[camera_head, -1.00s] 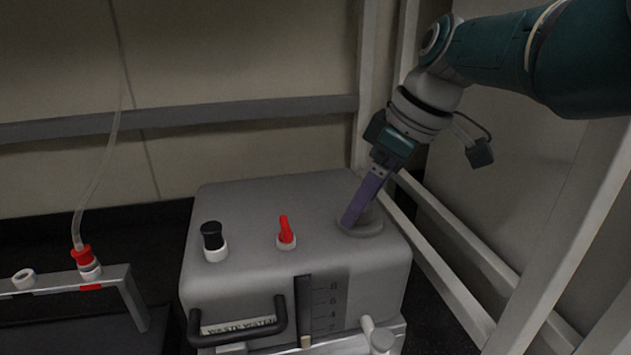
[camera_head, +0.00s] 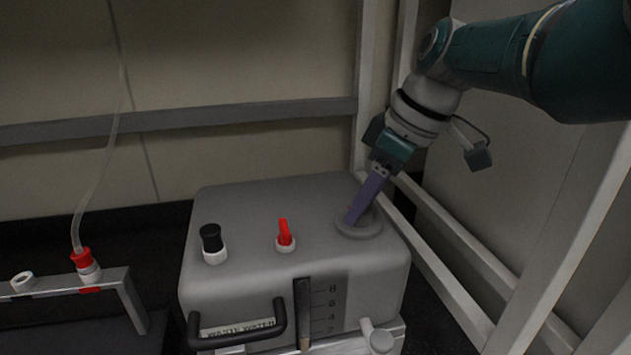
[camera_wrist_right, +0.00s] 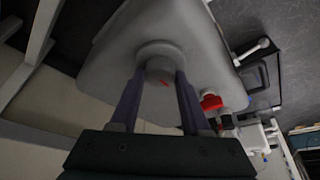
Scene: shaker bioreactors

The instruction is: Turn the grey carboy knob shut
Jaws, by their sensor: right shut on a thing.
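The grey carboy (camera_head: 300,212) fills the middle of the head view. Its grey knob sits at the right end of the top on a round collar (camera_head: 362,232). My right gripper (camera_head: 357,215) comes down on it at a slant, and its purple fingers hide much of the knob in the head view. In the right wrist view, the fingers (camera_wrist_right: 160,82) are shut on both sides of the knob (camera_wrist_right: 162,68), which has a small red mark on its face. My left gripper is not in view.
A red valve (camera_head: 285,233) and a black cap (camera_head: 212,238) stand on the carboy's top. A handle (camera_head: 240,332) and a white tap (camera_head: 378,338) are on its front. A grey rack (camera_head: 135,300) with a tube stands at left. White frame posts (camera_head: 570,235) stand close at right.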

